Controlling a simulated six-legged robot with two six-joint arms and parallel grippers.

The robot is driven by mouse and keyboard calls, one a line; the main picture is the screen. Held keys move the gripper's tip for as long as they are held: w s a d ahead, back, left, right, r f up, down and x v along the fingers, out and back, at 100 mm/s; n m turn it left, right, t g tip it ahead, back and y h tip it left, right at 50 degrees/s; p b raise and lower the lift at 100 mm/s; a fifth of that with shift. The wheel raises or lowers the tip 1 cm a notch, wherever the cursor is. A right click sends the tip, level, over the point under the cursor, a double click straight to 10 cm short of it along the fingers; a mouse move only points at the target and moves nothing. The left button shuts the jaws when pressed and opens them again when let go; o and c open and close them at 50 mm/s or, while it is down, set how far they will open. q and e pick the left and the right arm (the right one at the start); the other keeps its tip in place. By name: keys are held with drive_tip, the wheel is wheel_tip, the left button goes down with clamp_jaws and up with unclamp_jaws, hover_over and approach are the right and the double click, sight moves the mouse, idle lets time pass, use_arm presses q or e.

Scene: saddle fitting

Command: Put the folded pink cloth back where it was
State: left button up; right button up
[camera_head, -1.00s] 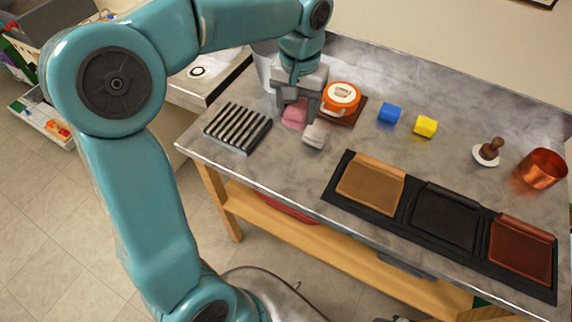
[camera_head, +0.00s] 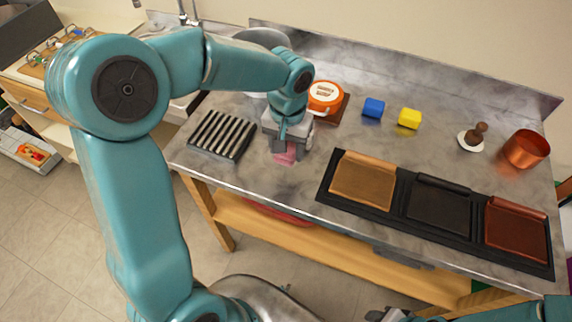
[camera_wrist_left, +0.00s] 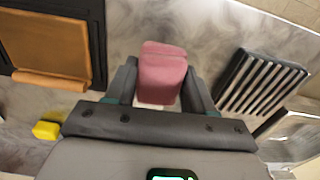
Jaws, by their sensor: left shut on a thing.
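The folded pink cloth (camera_head: 285,156) is between the fingers of my left gripper (camera_head: 284,148), close to the front edge of the grey worktop. In the left wrist view the pink cloth (camera_wrist_left: 162,72) is a rounded, folded block, and both fingers of the left gripper (camera_wrist_left: 160,85) press on its sides. I cannot tell whether the cloth touches the worktop. A small whitish object beside the gripper is mostly hidden by it in the head view. Dark parts at the bottom edge, right of centre, may belong to my right gripper; its jaws are not clear.
A ribbed black rack (camera_head: 222,135) stands left of the cloth. A black tray (camera_head: 398,211) with coloured panels lies right. Blue (camera_head: 373,108) and yellow (camera_head: 410,118) blocks, a stamp (camera_head: 474,137) and a copper pot (camera_head: 526,149) stand farther right.

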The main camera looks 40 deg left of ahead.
sight(287, 174)
use_arm(q)
wheel_tip(287, 174, down, 7)
drive_tip(key=shift+a+f, duration=0.1)
drive_tip(key=shift+f, duration=0.1)
drive_tip(key=shift+s, duration=0.1)
drive_tip(key=shift+f+b, duration=0.2)
drive_tip(key=shift+b, duration=0.1)
drive_tip(key=o, duration=1)
drive_tip(key=shift+r, duration=0.1)
wheel_tip(287, 174, up, 12)
drive_tip(key=shift+r+p, duration=0.2)
drive_tip(key=shift+p, duration=0.2)
